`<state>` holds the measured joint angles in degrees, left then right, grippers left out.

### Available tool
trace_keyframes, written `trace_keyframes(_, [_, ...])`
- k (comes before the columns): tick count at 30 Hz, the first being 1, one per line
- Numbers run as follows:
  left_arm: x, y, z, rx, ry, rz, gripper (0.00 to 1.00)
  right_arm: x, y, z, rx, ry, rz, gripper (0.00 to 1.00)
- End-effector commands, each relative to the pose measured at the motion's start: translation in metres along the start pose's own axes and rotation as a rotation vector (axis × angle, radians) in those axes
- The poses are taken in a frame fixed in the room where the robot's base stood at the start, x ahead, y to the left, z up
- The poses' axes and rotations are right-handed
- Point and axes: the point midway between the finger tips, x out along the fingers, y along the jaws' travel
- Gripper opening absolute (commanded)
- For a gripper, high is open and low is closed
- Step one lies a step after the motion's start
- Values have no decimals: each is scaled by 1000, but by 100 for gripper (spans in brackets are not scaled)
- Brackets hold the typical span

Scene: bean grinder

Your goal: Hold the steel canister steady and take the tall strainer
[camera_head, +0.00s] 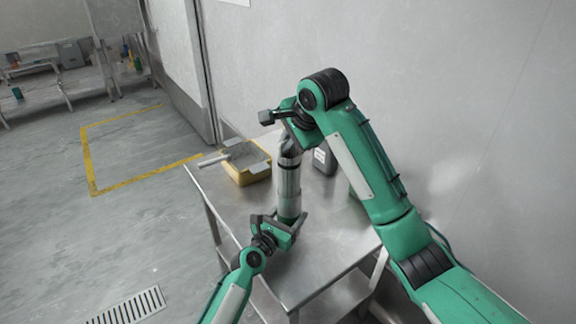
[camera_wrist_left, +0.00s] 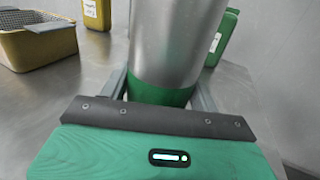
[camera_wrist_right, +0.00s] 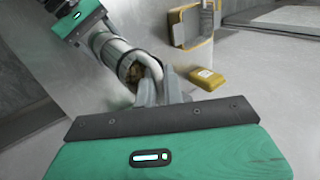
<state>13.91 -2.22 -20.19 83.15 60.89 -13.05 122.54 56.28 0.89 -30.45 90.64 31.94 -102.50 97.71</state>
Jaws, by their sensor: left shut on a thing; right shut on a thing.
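The steel canister (camera_head: 288,184) stands upright on the metal table, and its green base (camera_wrist_left: 160,94) shows in the left wrist view. My left gripper (camera_head: 292,221) is shut around its lower part. In the right wrist view, the canister (camera_wrist_right: 112,50) has an open mouth with something brownish inside. The tall strainer (camera_wrist_right: 152,66) seems to show as a grey curved rim at this mouth; its body is hidden. My right gripper (camera_wrist_right: 160,88) is shut on the strainer's rim, above the canister. The fingers partly cover the grip point.
A yellow basket with a mesh inside (camera_head: 246,175) stands left of the canister. A dark container (camera_head: 325,161) stands behind right. A green container (camera_wrist_left: 222,38) and a yellow one (camera_wrist_left: 97,14) show in the left wrist view. The front tabletop (camera_head: 335,240) is clear. A wall stands behind.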

Motion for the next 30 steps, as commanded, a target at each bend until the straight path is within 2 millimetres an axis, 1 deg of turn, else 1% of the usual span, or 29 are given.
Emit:
trace_keyframes(1, [0, 0, 0, 0, 0, 0, 33, -12, -9, 1, -1, 0, -4, 0])
trace_keyframes(3, [0, 0, 0, 0, 0, 0, 33, -25, -17, 0, -1, 0, -3, 0])
trace_keyframes(6, [0, 0, 0, 0, 0, 0, 33, -39, -27, 1, -2, 0, -2, 0])
trace_keyframes(9, [0, 0, 0, 0, 0, 0, 33, -49, -33, 0, -1, 0, -1, 0])
trace_keyframes(14, [0, 0, 0, 0, 0, 0, 33, -56, -37, 0, -1, 0, 1, 0])
trace_keyframes(21, [0, 0, 0, 0, 0, 0, 33, -56, -38, 0, -1, 0, 1, 0])
trace_keyframes(22, [0, 0, 0, 0, 0, 0, 66, -56, -38, 0, -1, 0, 1, 0])
trace_keyframes(24, [0, 0, 0, 0, 0, 0, 80, -56, -38, 0, -1, 0, 1, 0])
trace_keyframes(25, [0, 0, 0, 0, 0, 0, 86, -56, -38, 0, -1, 0, 1, 0])
trace_keyframes(26, [0, 0, 0, 0, 0, 0, 88, -56, -38, 0, -1, 0, 1, 0])
trace_keyframes(30, [0, 0, 0, 0, 0, 0, 88, -56, -38, 0, -1, 0, 1, 0])
